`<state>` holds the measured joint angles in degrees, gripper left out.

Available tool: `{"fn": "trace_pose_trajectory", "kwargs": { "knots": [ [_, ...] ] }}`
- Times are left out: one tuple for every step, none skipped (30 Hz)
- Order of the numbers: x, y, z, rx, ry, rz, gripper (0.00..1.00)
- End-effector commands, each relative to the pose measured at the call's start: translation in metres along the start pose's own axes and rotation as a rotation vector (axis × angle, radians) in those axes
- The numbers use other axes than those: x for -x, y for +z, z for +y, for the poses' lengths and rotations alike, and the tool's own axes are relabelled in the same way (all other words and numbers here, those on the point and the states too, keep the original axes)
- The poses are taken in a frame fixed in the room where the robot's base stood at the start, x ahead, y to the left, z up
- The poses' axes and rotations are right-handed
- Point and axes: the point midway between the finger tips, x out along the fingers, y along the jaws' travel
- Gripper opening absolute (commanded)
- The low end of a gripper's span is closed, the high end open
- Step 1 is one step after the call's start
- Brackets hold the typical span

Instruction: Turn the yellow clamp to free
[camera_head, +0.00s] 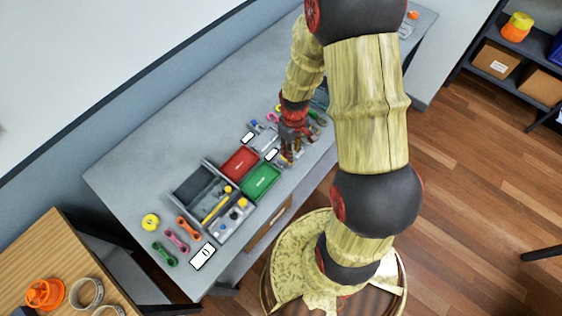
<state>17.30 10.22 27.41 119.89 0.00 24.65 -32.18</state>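My gripper (289,149) points down over the grey bench, right of the red and green trays. Its fingers are small and dark here, so I cannot tell whether they are open or shut. A small yellow-orange piece (283,161) shows just below the fingertips. It may be the yellow clamp, but it is too small and partly covered to be sure. I cannot tell whether my fingers touch it, nor how it is turned.
The grey bench (145,165) holds a red tray (239,163), a green tray (261,181) and a grey organizer (205,187). Orange, pink and green links and a yellow ring (151,221) lie at its left end. Several small colored parts crowd around my gripper. The bench's back left is clear.

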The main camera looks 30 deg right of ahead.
Motion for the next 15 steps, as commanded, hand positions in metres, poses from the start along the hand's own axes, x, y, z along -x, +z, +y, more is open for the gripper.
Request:
{"fn": "trace_pose_trajectory", "kwargs": {
  "knots": [
    [0.0, -0.003, 0.002, 0.022, 0.007, 0.011, 0.27],
    [0.001, -0.005, 0.003, 0.034, 0.011, 0.017, 0.27],
    [0.001, -0.007, 0.004, 0.05, 0.016, 0.024, 0.27],
    [0.001, -0.008, 0.005, 0.059, 0.019, 0.028, 0.27],
    [0.001, -0.008, 0.005, 0.068, 0.02, 0.03, 0.27],
    [0.0, -0.009, 0.006, 0.078, 0.022, 0.032, 0.27],
    [-0.001, -0.009, 0.006, 0.083, 0.022, 0.032, 0.27],
    [-0.002, -0.009, 0.005, 0.087, 0.021, 0.031, 0.27],
    [-0.005, -0.009, 0.005, 0.09, 0.021, 0.03, 0.27],
    [-0.008, -0.009, 0.005, 0.091, 0.021, 0.03, 0.27],
    [-0.011, -0.009, 0.005, 0.09, 0.021, 0.03, 0.27],
    [-0.016, -0.009, 0.005, 0.09, 0.02, 0.029, 0.27],
    [-0.021, -0.009, 0.005, 0.09, 0.02, 0.028, 0.27],
    [-0.026, -0.009, 0.005, 0.09, 0.019, 0.028, 0.27],
    [-0.032, -0.009, 0.006, 0.09, 0.02, 0.028, 0.27]
  ]
}}
